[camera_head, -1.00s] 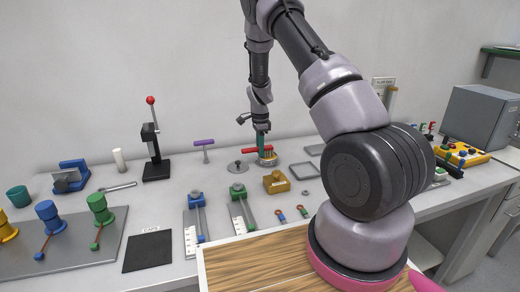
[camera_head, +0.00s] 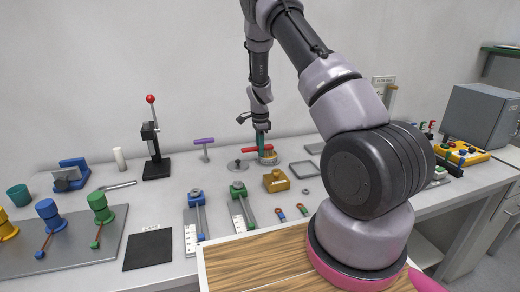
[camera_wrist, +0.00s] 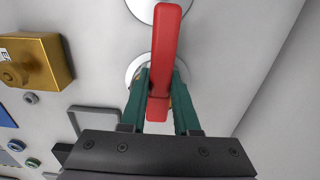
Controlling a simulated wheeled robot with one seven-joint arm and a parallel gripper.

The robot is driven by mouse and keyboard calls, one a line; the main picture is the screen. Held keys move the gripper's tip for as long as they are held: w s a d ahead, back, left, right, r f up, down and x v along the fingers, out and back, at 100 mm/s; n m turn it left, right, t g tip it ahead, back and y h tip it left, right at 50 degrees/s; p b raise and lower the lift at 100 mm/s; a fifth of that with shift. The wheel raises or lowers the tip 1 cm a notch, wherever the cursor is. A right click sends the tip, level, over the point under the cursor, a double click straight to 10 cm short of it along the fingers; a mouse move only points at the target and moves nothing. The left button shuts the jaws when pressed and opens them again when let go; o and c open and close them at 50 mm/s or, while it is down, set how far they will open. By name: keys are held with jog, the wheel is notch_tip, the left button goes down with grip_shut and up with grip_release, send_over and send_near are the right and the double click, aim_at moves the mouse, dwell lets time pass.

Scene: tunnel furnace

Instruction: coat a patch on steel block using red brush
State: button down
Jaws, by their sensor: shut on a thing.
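The red brush (camera_head: 256,148) has a long red bar that lies level above the bench toward the back. My gripper (camera_head: 262,142) is shut on it. In the wrist view the red brush (camera_wrist: 165,50) sits between the teal fingers of my gripper (camera_wrist: 159,100) and runs away from the palm. A round, shallow pot (camera_head: 268,158) stands on the bench under the gripper. The gripper and brush partly cover it, so I cannot tell whether the brush touches it. I cannot pick out a steel block with certainty.
A grey round lid (camera_head: 238,166) lies left of the pot. A brass block (camera_head: 276,180) stands in front, and flat grey trays (camera_head: 305,169) lie to the right. A purple T-handle (camera_head: 204,147) and a red-knobbed press (camera_head: 154,150) stand to the left. A black mat (camera_head: 148,249) lies front left.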

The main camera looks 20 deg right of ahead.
dwell(0.3)
jog(key=shift+r, duration=3.5)
jog(key=shift+s+d+f+n, duration=0.15)
jog(key=shift+s+n, duration=0.2)
jog(key=shift+n, duration=0.25)
jog(key=s+f+n, duration=0.2)
jog(key=s+n, duration=0.7)
jog(key=n, duration=0.7)
jog(key=shift+s+a+n, duration=0.2)
jog(key=shift+s+n, duration=0.15)
jog(key=shift+n, duration=0.05)
